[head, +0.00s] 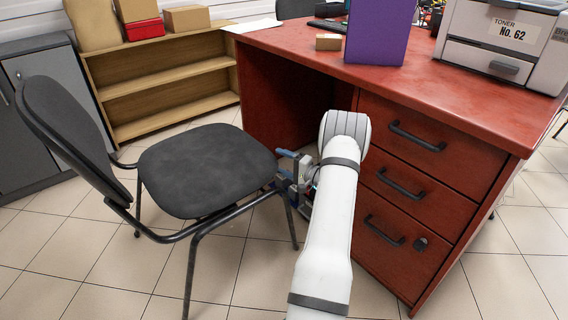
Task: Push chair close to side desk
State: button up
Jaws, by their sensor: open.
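A dark grey chair with black metal legs stands left of centre in the head view; its seat (205,168) faces the desk and its backrest (68,130) is on the left. The red wooden desk (300,45) with a drawer pedestal fills the right side. My gripper (283,168) is at the seat's right edge, between the chair and the desk's drawers. Its fingers are apart, close to the seat edge and the chair frame; I cannot tell whether they touch. My white arm hides part of the pedestal's near side.
A low wooden shelf (165,82) with boxes on top stands behind the chair. A grey cabinet (45,100) is at the far left. A printer (500,45), a purple binder (378,30) and a small box (328,42) stand on the desk. Tiled floor (120,265) is clear in front.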

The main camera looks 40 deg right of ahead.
jog(key=p+v, duration=0.2)
jog(key=v, duration=0.6)
jog(key=shift+p, duration=0.4)
jog(key=shift+a+r, duration=0.1)
jog(key=shift+a, duration=0.05)
